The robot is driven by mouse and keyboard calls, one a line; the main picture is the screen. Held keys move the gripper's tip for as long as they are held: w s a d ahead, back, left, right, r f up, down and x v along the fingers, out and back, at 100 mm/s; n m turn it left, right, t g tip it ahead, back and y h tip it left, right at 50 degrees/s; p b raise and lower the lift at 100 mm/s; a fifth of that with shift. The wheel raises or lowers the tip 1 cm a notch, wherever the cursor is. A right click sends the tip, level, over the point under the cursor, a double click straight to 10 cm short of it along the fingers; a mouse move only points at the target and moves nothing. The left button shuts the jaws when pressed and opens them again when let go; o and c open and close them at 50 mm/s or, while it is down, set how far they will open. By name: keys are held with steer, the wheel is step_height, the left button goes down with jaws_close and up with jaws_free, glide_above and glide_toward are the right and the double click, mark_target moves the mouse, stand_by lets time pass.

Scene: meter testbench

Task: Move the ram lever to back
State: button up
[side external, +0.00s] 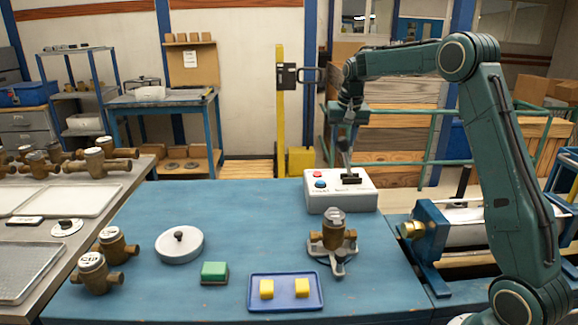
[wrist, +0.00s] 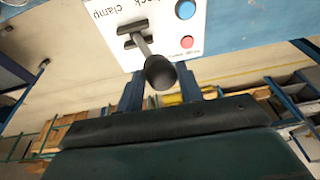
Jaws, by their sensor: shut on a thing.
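The ram lever (side external: 347,160) stands on top of a white control box (side external: 320,201), rising from a black slotted plate with a slight lean to the left in the side view. In the wrist view its black round knob (wrist: 160,72) and grey shaft show, with the slotted plate (wrist: 137,32) behind. My gripper (side external: 347,135) points down above the box. Its two blue fingers (wrist: 160,91) sit on either side of the knob, shut on it. Upside-down lettering by the slot includes "clamp"; the rest is partly cut off.
The box carries a red button (side external: 319,173) and a blue button (side external: 320,183). A brass meter (side external: 333,232) stands in a holder in front of it. A blue tray (side external: 286,305) with yellow blocks, a green block (side external: 214,271) and a white round lid (side external: 179,248) lie on the blue table.

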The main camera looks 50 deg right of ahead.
steer(key=shift+w+a+f, duration=0.15)
steer(key=shift+f, duration=0.05)
steer(key=shift+o, duration=0.3)
steer(key=shift+w+a+f, duration=0.4)
steer(key=shift+w+a, duration=0.15)
steer(key=shift+a, duration=0.05)
steer(key=o, duration=1.8)
steer(key=shift+c, duration=0.2)
steer(key=shift+d+r, duration=0.1)
steer(key=shift+r, duration=0.05)
steer(key=shift+r, duration=0.15)
steer(key=shift+v, duration=1.35)
steer(key=shift+r, duration=0.1)
